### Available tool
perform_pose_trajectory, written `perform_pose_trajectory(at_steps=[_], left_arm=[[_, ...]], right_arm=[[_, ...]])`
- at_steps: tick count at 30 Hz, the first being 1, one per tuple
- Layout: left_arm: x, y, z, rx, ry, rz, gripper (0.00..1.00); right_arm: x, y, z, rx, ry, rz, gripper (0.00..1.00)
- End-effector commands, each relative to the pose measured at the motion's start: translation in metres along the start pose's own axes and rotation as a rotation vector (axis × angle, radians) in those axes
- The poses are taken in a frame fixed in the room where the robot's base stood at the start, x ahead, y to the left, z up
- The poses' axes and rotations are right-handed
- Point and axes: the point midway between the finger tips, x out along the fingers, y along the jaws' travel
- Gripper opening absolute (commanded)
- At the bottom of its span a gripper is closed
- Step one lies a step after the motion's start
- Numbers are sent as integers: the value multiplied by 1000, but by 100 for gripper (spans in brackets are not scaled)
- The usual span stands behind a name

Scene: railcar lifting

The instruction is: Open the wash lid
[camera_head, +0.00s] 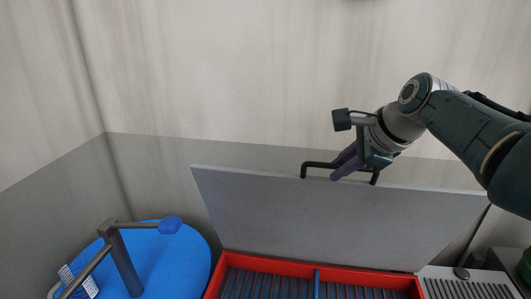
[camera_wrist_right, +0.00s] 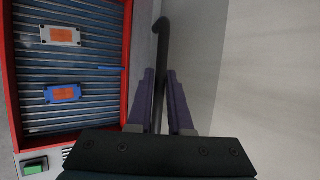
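The wash lid (camera_head: 330,222) is a grey panel standing steeply raised behind the red-rimmed wash box (camera_head: 262,265), whose slatted inside is uncovered. A black bar handle (camera_head: 318,164) sits along the lid's top edge. My right gripper (camera_head: 343,172) is at this handle, reaching in from the right. In the right wrist view, the handle bar (camera_wrist_right: 161,60) passes between the purple fingers (camera_wrist_right: 164,100), which look closed around it. The lid's lower edge is at the back of the box. My left gripper is not in view.
The box (camera_wrist_right: 128,60) holds a white-and-orange part (camera_wrist_right: 60,35) and a blue-and-orange part (camera_wrist_right: 62,94). A blue round top (camera_head: 190,252) with a grey post (camera_head: 125,262) stands at left. A green button (camera_wrist_right: 34,167) is beside the box. A wall stands behind.

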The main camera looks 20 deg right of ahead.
Motion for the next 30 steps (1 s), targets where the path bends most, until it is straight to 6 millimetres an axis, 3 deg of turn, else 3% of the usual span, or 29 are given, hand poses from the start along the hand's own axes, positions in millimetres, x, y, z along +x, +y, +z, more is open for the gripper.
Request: perform_pose_trajectory(at_steps=[1, 8, 20, 30], left_arm=[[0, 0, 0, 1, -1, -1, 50], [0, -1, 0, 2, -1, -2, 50], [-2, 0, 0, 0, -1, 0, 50], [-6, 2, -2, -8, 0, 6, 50]], right_arm=[[0, -1, -1, -1, 2, -2, 20], [0, 0, 0, 0, 1, 0, 45], [-7, -1, 0, 0, 0, -2, 45], [-53, 0, 0, 0, 2, -3, 45]])
